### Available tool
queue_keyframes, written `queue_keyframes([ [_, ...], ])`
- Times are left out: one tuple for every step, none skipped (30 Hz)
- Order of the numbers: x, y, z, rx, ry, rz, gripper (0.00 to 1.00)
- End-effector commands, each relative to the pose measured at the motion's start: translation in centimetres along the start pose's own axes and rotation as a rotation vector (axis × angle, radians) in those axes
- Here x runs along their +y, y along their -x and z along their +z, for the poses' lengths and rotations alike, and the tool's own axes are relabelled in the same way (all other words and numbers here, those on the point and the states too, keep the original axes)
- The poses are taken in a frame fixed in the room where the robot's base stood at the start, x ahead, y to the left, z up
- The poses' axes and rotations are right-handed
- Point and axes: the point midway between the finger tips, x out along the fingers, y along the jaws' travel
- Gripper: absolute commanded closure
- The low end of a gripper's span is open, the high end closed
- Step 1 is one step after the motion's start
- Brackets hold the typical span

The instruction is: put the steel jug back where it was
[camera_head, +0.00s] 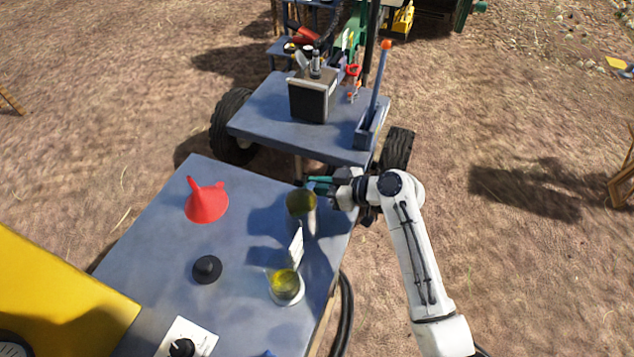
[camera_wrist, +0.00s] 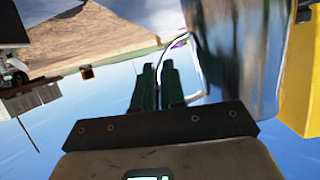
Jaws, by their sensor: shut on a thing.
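The steel jug (camera_head: 311,222) is at the right side of the near grey table, its open top showing a yellow-green inside. In the wrist view its shiny wall (camera_wrist: 240,50) fills the upper right, with a pale loop handle (camera_wrist: 192,75) beside it. My gripper (camera_head: 318,184) reaches in from the right, at the jug's far side. In the wrist view its green fingers (camera_wrist: 158,80) are close together at the handle, shut on it. The jug's base is not clear enough to tell whether it touches the table.
A wheeled cart (camera_head: 265,110) stands behind, bearing a dark tool box (camera_head: 308,102). The table's left part has bare room.

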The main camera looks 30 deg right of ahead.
Motion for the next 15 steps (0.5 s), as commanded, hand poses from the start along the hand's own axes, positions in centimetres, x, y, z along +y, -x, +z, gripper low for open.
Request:
queue_keyframes([
  [0.03,0.01,-0.06,0.002,0.000,0.001,1.00],
  [0.03,0.01,-0.06,0.002,0.000,0.001,1.00],
  [0.03,0.01,-0.07,0.002,0.000,0.001,1.00],
  [0.02,0.01,-0.07,0.002,0.000,0.001,1.00],
  [0.03,0.01,-0.05,0.002,0.000,0.000,1.00],
  [0.03,-0.02,0.03,0.002,0.000,0.001,1.00],
  [0.03,-0.06,0.12,0.002,0.000,0.000,1.00],
  [0.04,-0.10,0.22,0.002,0.000,0.000,1.00],
  [0.05,-0.14,0.31,0.002,0.000,0.000,1.00],
  [0.03,-0.08,0.23,0.000,0.000,0.000,0.87],
  [0.02,-0.07,0.21,0.000,0.000,0.000,0.84],
  [0.02,-0.07,0.21,0.000,0.000,0.000,0.80],
  [0.02,-0.07,0.21,0.000,0.000,0.000,0.78],
  [0.02,-0.07,0.21,0.000,0.000,0.000,0.75],
  [0.02,-0.07,0.21,0.000,0.000,0.000,0.71],
])
